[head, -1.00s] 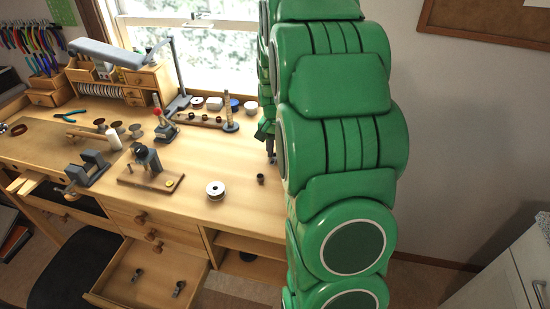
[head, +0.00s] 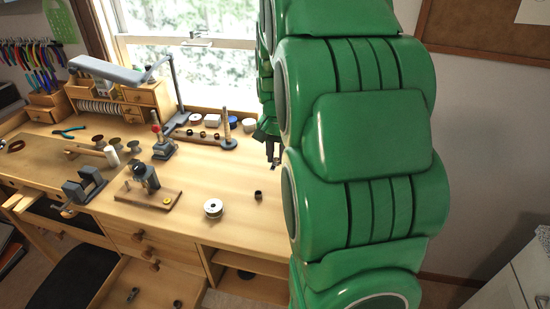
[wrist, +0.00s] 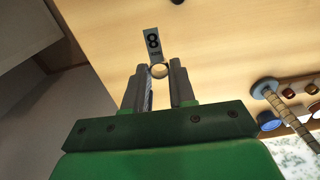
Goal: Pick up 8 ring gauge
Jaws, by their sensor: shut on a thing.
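The ring gauge marked 8 (wrist: 153,44) shows in the wrist view as a dark grey tag with a black number and a small metal ring at its lower end. My gripper (wrist: 160,73) is shut on its ring end, with the ring between the fingertips and the tag sticking out past them. The wood bench top is behind it. In the head view my gripper (head: 272,150) is small and partly hidden by my green arm, above the right part of the workbench (head: 235,175). The gauge is hard to make out there.
A white spool (head: 213,208) and a small dark cylinder (head: 258,195) stand on the bench near its front. A stepped ring mandrel stand (head: 227,130) and several small pots are at the back by the window. An open drawer (head: 150,290) juts out below.

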